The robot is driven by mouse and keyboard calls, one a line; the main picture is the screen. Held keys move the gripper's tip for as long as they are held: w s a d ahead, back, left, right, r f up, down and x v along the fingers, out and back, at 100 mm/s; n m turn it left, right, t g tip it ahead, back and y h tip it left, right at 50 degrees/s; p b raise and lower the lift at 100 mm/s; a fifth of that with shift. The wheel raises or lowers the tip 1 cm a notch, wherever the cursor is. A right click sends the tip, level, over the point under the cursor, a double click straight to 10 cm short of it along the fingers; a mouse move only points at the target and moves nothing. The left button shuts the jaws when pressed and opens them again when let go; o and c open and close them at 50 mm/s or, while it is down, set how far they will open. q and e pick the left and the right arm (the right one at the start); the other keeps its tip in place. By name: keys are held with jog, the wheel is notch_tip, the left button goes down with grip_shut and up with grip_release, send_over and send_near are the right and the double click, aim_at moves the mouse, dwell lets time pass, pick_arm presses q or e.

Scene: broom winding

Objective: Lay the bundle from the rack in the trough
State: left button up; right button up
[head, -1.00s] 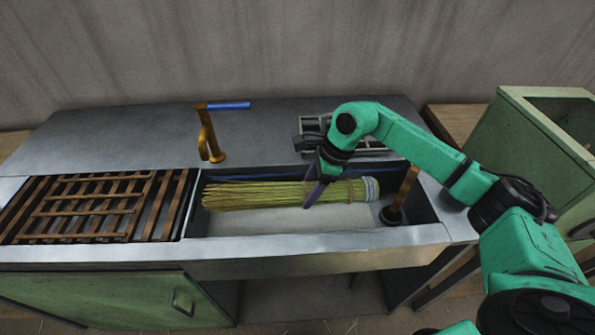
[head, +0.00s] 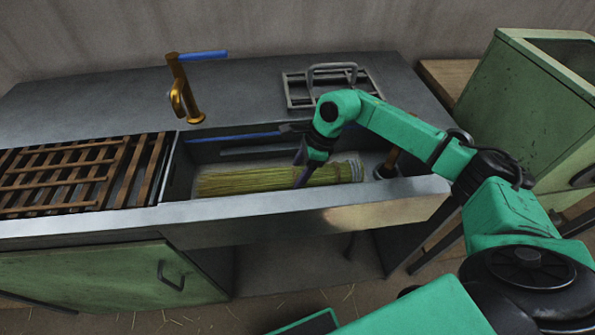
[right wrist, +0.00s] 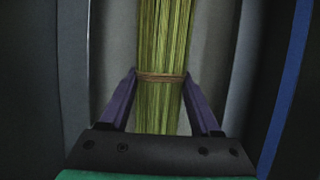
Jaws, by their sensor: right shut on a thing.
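The yellow-green bundle of straw (head: 235,180) lies level and lengthwise inside the trough (head: 290,205), its pale bound end to the right. Its lower edge is hidden behind the trough's front wall, so I cannot tell if it touches the floor. My right gripper (head: 300,180) is shut on the bundle, right of its middle. In the right wrist view, the gripper's purple fingers (right wrist: 160,82) stand on both sides of the bundle (right wrist: 160,40) at a brown tie. My left gripper is not in view.
A wooden slatted rack (head: 75,178) adjoins the trough's left end. A brass tap with a blue lever (head: 185,95) stands behind it. An empty metal frame (head: 330,85) lies on the back counter. A brown-handled plunger (head: 389,162) stands at the trough's right end.

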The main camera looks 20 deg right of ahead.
jog(key=shift+r, duration=0.1)
jog(key=o, duration=1.5)
jog(key=v, duration=1.4)
jog(key=shift+s+d+r, duration=0.1)
jog(key=shift+d+r, duration=0.05)
jog(key=shift+r, duration=0.1)
